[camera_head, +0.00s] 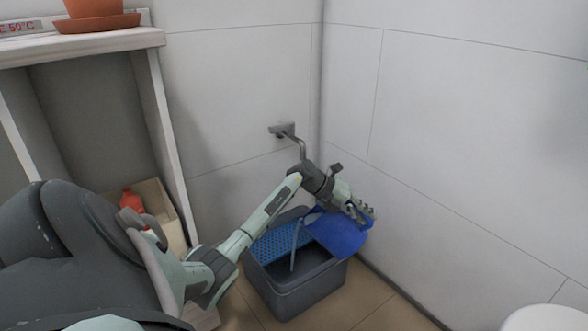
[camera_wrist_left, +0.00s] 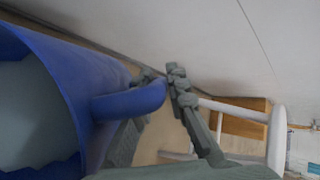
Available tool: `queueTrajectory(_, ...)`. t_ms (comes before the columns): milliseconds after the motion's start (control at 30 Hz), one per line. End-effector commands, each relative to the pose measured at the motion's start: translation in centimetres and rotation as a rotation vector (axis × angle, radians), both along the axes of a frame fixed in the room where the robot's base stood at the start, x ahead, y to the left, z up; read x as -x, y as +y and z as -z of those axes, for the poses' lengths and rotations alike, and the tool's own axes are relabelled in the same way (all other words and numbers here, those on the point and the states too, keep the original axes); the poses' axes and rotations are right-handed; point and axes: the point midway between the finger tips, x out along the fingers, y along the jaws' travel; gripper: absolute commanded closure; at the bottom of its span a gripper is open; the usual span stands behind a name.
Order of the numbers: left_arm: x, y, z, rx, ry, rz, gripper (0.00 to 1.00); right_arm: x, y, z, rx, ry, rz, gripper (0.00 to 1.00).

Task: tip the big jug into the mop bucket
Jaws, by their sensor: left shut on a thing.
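The big blue jug (camera_head: 340,236) is tilted above the mop bucket, its mouth toward the left. A thin pale-blue streak, like pouring liquid, runs from its lip down into the bucket. The grey mop bucket (camera_head: 297,296) stands on the floor in the corner, with a blue perforated wringer (camera_head: 277,244) on its left part. My left gripper (camera_head: 360,212) is shut on the jug's handle. In the left wrist view the jug (camera_wrist_left: 92,75) fills the left side, with a pale surface inside its mouth, and the handle lies beside a gripper finger (camera_wrist_left: 190,112). My right gripper is out of view.
A wall tap (camera_head: 285,130) sticks out behind the bucket. White tiled walls close in behind and to the right. A shelf unit (camera_head: 160,120) stands at left, with a red bottle (camera_head: 131,200) low inside. A white rounded object (camera_head: 545,319) is at lower right.

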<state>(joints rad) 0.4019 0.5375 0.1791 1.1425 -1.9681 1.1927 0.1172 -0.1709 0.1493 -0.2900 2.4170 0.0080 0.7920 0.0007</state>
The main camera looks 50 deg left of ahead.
Motion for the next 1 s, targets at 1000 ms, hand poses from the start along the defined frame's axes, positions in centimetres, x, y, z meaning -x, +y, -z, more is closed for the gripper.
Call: queueTrajectory(1000,0.04,0.54,-0.81,0.049,-0.030,-0.001,1.00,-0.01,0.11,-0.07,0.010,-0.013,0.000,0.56)
